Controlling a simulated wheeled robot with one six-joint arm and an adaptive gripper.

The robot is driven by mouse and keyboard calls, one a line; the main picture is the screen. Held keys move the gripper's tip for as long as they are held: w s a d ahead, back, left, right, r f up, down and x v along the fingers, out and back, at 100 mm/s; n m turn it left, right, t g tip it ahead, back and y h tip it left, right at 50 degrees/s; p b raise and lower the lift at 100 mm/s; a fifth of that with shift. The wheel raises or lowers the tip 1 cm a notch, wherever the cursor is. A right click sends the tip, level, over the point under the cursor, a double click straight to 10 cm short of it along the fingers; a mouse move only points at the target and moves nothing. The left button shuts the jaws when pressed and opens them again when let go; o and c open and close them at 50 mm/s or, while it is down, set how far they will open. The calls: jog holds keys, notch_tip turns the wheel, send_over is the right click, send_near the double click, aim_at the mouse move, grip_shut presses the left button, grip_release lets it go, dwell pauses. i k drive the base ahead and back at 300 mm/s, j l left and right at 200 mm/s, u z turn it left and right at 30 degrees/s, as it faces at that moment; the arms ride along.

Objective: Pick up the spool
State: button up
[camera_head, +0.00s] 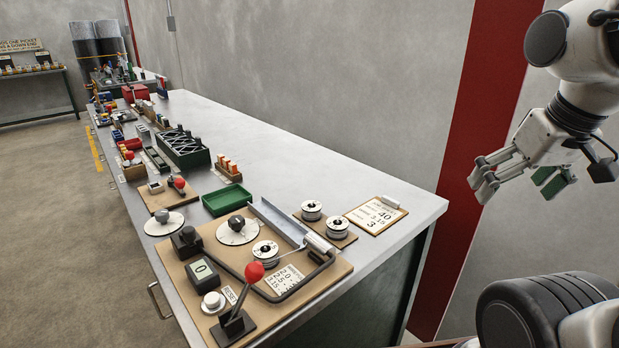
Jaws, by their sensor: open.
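Three white and silver spools show on the near end of the workbench. Two stand on a small brown board, the farther spool (312,210) and the nearer spool (338,228). A third spool (265,252) sits on the larger brown board, beside a round white disc. I cannot tell which one the task means. My gripper (518,184) is open and empty at the upper right, in the air beyond the bench's right end. It is apart from all the spools.
The large board (180,268) carries a red-knobbed lever (255,272), a bent dark bar and a counter showing 0 (201,270). A green tray (227,199) and a clipboard (376,215) lie nearby. The bench's right-hand strip along the wall is clear.

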aim_at(266, 258)
jog(key=j+u, duration=0.2)
jog(key=u, duration=0.15)
jog(key=j+u, duration=0.2)
jog(key=u, duration=0.15)
jog(key=j+u, duration=0.3)
jog(key=i+l+u, duration=0.1)
jog(key=l+u, duration=0.2)
jog(key=l+z, duration=0.1)
jog(key=l, duration=1.85)
